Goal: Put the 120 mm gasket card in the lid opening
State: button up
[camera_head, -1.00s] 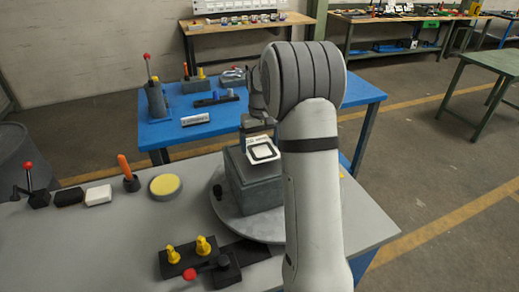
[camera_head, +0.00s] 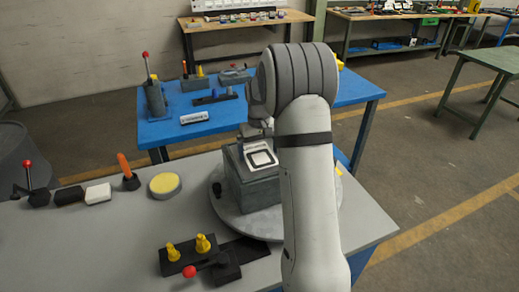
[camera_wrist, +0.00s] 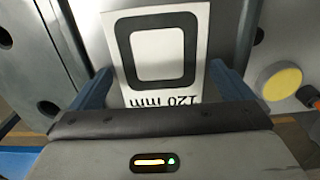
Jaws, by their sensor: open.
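The white 120 mm gasket card (camera_wrist: 155,88) shows a black rounded-square outline and its printed label in the wrist view. In the head view the card (camera_head: 261,159) lies on top of the grey housing (camera_head: 255,192), within a dark border at the lid. I cannot tell whether it sits fully down in the opening, whose edges are largely hidden. My gripper (camera_wrist: 162,90) is open, its two blue fingers on either side of the card with the label end nearest the palm. In the head view my arm hides part of the housing's right side.
The housing stands on a round grey turntable (camera_head: 226,212) on the grey bench. A yellow-topped round pad (camera_head: 165,184), an orange-handled tool (camera_head: 125,168) and a black fixture with yellow knobs (camera_head: 203,245) stand nearby. A blue table (camera_head: 165,130) is behind.

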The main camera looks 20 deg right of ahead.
aim_at(259, 155)
notch_tip(259, 155, up, 11)
jog(key=b, duration=0.1)
jog(key=s+a+r, duration=0.4)
jog(key=s, duration=0.3)
jog(key=s+a+f+t, duration=0.1)
jog(key=s+a, duration=0.3)
jog(key=s, duration=0.8)
jog(key=s+a+f+t, duration=0.2)
jog(key=s+a+f, duration=0.1)
jog(key=s, duration=0.8)
jog(key=shift+s+a, duration=0.4)
jog(key=shift+a, duration=0.05)
